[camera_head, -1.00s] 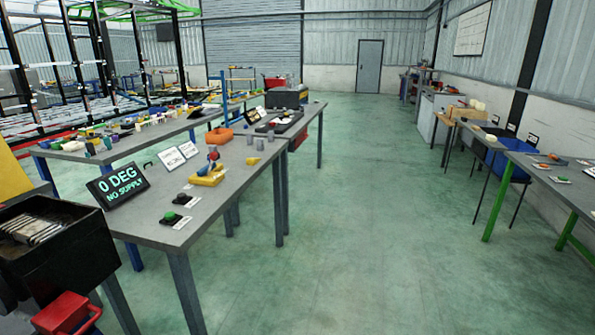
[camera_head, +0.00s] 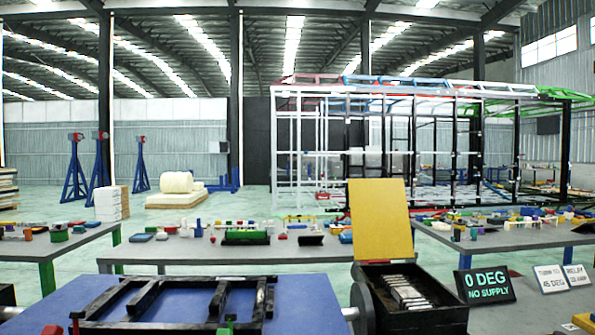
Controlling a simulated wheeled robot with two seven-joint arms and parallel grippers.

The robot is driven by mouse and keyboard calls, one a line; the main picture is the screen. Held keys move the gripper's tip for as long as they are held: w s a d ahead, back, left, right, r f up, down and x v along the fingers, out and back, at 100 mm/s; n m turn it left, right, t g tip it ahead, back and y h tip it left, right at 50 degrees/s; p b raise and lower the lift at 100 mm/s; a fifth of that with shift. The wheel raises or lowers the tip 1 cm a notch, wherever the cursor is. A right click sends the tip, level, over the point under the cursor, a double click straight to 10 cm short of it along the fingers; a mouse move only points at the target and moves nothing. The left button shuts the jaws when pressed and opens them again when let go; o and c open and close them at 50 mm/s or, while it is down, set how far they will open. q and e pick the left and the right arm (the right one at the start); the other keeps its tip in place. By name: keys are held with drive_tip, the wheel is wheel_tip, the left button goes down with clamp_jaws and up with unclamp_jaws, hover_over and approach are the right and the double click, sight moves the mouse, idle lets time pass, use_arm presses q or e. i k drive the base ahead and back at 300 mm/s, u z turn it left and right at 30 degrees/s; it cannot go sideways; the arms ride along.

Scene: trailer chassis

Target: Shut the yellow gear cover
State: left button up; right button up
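The yellow gear cover (camera_head: 380,220) stands open and nearly upright at the back of a black box (camera_head: 412,318). Its flat yellow face is toward me. The box is open at the top, and a row of grey metal bars or gear parts (camera_head: 408,292) shows inside. A round grey part (camera_head: 361,305) is at the box's left side. Neither of my grippers is in view.
Left of the box, a blue-topped table (camera_head: 305,300) carries a black frame (camera_head: 180,300). Right of it, a display reading "0 DEG NO SUPPLY" (camera_head: 486,285) stands on a grey bench. Benches with small coloured parts stand behind.

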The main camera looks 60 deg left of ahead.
sight(381, 228)
drive_tip(key=u, duration=2.35)
drive_tip(key=i, duration=0.7)
